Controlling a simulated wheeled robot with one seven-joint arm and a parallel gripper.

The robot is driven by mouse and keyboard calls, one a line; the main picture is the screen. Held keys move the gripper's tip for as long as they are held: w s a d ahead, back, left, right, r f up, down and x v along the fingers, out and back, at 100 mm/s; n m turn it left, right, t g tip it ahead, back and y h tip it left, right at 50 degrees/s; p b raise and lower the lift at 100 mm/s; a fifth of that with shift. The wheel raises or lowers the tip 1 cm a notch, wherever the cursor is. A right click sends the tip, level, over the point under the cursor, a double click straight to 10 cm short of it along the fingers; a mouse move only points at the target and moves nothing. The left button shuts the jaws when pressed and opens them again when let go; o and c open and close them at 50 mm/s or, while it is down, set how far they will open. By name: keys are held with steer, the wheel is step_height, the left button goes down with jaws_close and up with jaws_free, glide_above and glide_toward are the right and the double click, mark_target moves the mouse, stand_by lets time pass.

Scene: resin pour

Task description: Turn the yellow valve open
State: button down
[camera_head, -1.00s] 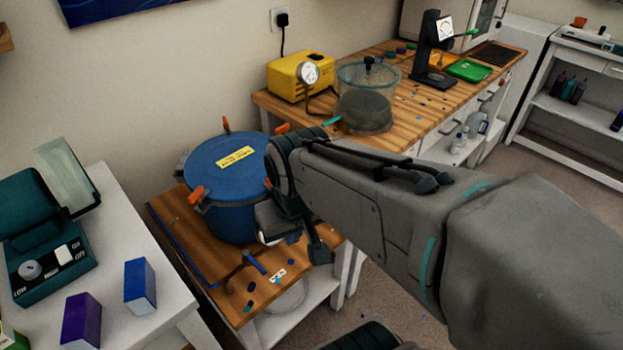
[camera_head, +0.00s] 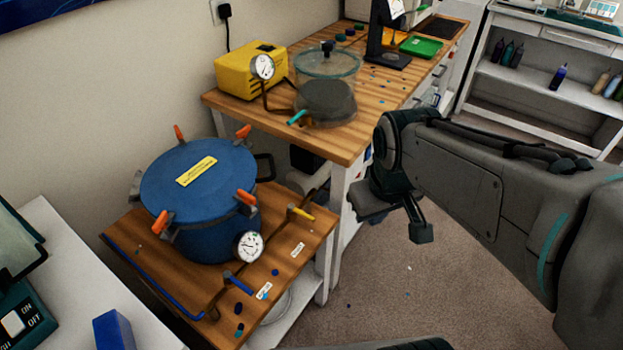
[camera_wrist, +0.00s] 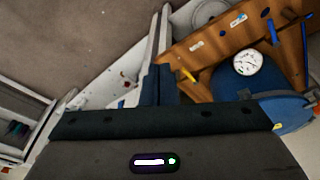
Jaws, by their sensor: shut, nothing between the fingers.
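The yellow valve (camera_head: 301,212) is a small yellow lever on a brass pipe beside the blue pressure pot, on the low wooden bench. It also shows in the wrist view (camera_wrist: 188,75), just right of the fingers. My gripper (camera_head: 421,233) is shut and empty, hanging to the right of the valve over the floor side of the bench in the head view. The shut fingers also show in the wrist view (camera_wrist: 158,85). They look apart from the valve, though the depth between them is hard to judge.
The blue pot (camera_head: 205,200) has orange clamps and a white gauge (camera_head: 249,246). A blue-handled valve (camera_head: 238,283) sits nearer the front. The higher wooden bench (camera_head: 345,150) behind holds a yellow pump (camera_head: 250,70) and a clear chamber (camera_head: 327,85). Open carpet (camera_head: 385,290) lies to the right.

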steer(key=w+a+f+n+b, duration=0.5)
steer(key=w+n, duration=0.3)
steer(key=n, duration=0.4)
steer(key=n+h+b, duration=0.2)
steer(key=n, duration=1.1)
glide_toward(302, 214)
steer(key=s+b+x, duration=0.1)
steer(key=x, duration=0.6)
steer(key=shift+s+f+g+b, duration=0.25)
steer(key=shift+s+g+b, duration=0.1)
steer(key=shift+s, duration=0.1)
steer(key=shift+d, duration=0.1)
